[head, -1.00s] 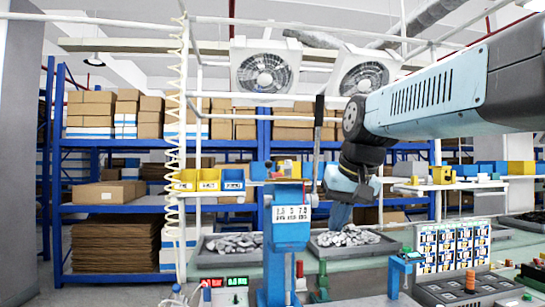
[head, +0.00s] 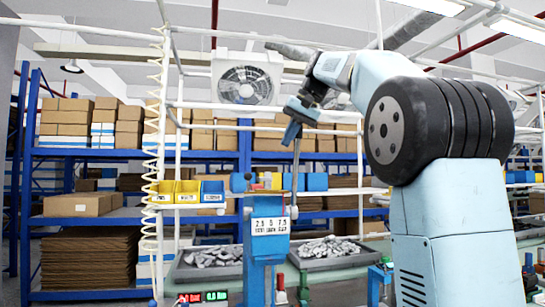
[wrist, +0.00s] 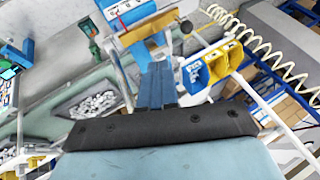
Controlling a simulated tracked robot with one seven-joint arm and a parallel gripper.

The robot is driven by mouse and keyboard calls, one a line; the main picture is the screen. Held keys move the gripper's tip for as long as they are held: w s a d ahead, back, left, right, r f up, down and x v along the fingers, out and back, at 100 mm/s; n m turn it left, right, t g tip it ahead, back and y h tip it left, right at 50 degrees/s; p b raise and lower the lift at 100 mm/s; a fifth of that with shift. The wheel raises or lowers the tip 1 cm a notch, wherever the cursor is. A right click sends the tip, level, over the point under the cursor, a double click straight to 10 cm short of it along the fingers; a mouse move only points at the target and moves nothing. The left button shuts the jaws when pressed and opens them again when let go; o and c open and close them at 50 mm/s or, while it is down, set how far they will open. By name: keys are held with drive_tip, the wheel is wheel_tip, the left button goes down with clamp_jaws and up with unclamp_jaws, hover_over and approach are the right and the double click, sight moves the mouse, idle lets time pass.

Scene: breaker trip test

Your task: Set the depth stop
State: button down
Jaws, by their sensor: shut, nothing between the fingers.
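The blue machine column (head: 268,270) stands at the bench. It has a white scale plate (head: 270,226) with black figures on its front. In the wrist view, the blue machine head (wrist: 128,12) is at the top, with a round dark knob (wrist: 186,27) at its side. A thin upright grey rod (head: 296,170) rises behind the column. My gripper (head: 299,114) is shut and empty, high above the column, close to the rod's upper end. I cannot tell whether they touch. Its shut blue fingers (wrist: 156,78) point towards the machine in the wrist view.
Trays of metal parts (head: 212,260) (head: 328,250) lie on either side of the column. Yellow and blue bins (head: 186,191) hang to its left. A coiled white hose (head: 156,150) hangs at the left. Small red and green displays (head: 203,296) stand low in front.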

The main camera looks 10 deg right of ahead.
approach(260, 194)
drive_tip(key=w, duration=0.4)
drive_tip(key=shift+w+a+f, duration=0.1)
drive_tip(key=shift+a+f, duration=0.05)
drive_tip(key=shift+a, duration=0.7)
drive_tip(key=shift+a+f, duration=0.1)
drive_tip(key=shift+a, duration=0.8)
